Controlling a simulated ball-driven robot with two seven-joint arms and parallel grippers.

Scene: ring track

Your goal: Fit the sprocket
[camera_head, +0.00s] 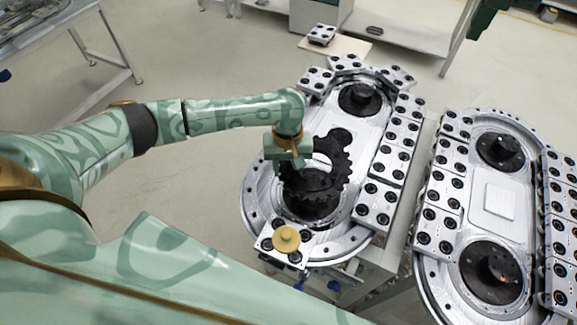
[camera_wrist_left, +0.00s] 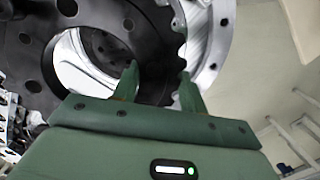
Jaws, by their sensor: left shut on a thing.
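The sprocket (camera_head: 340,168) is a black toothed ring with a wide centre hole and several smaller holes. My left gripper (camera_head: 298,164) is shut on its rim. The sprocket is tilted over the near black hub (camera_head: 312,208) of the left ring track (camera_head: 252,208). I cannot tell whether it touches the hub. In the left wrist view the sprocket (camera_wrist_left: 150,28) fills the upper left, with my left gripper's fingers (camera_wrist_left: 158,78) at its rim. The hub is partly hidden by the sprocket. My right gripper is not in view.
Silver track blocks (camera_head: 380,190) line the right side of the left track. A tan knob (camera_head: 286,239) stands on a block at its near end. A second ring track (camera_head: 430,275) stands to the right, with two black hubs. A loose block (camera_head: 321,35) lies on a board behind.

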